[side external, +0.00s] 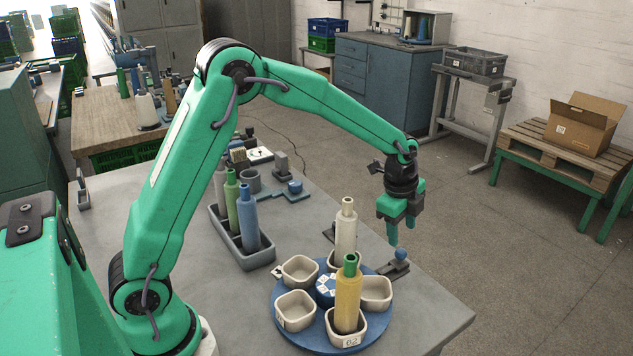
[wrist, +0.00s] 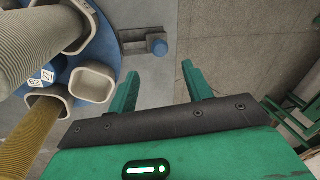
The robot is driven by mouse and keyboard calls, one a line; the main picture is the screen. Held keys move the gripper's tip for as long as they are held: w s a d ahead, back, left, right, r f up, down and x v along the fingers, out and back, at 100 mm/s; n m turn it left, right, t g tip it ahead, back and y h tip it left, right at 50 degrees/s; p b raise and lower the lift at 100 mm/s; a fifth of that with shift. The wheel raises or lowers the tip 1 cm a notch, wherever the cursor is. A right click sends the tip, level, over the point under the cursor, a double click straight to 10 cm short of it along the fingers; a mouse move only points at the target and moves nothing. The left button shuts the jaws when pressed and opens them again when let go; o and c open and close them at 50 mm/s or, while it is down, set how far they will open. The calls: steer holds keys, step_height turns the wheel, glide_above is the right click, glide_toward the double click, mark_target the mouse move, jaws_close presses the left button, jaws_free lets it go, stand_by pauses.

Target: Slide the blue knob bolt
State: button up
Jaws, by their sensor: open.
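The blue knob bolt (side external: 401,254) sits near the right edge of the grey table, a round blue knob on a dark grey bar and plate. It also shows in the wrist view (wrist: 158,46), at the end of its grey bar. My gripper (side external: 402,232) is open and points down just above the knob in the side view. In the wrist view the two green fingers (wrist: 160,72) are spread, with the knob ahead of their tips and between their lines. The gap between fingers is empty, and I see no contact with the knob.
A blue turntable (side external: 282,318) with several cream cups stands left of the bolt; a yellow cone (side external: 348,300) and a cream cone (side external: 346,225) stand upright there. A grey tray (side external: 262,260) holds more cones. A second blue knob (side external: 295,186) is farther back.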

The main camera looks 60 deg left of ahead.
mark_target(401, 250)
steer(key=shift+w+a+f, duration=0.1)
steer(key=shift+w+f, duration=0.15)
steer(key=shift+f, duration=1)
steer(key=shift+w+f, duration=0.2)
steer(key=shift+f, duration=1.05)
steer(key=shift+w+a+f, duration=0.1)
steer(key=shift+w+f, duration=0.15)
steer(key=shift+f, duration=1)
steer(key=shift+c, duration=0.4)
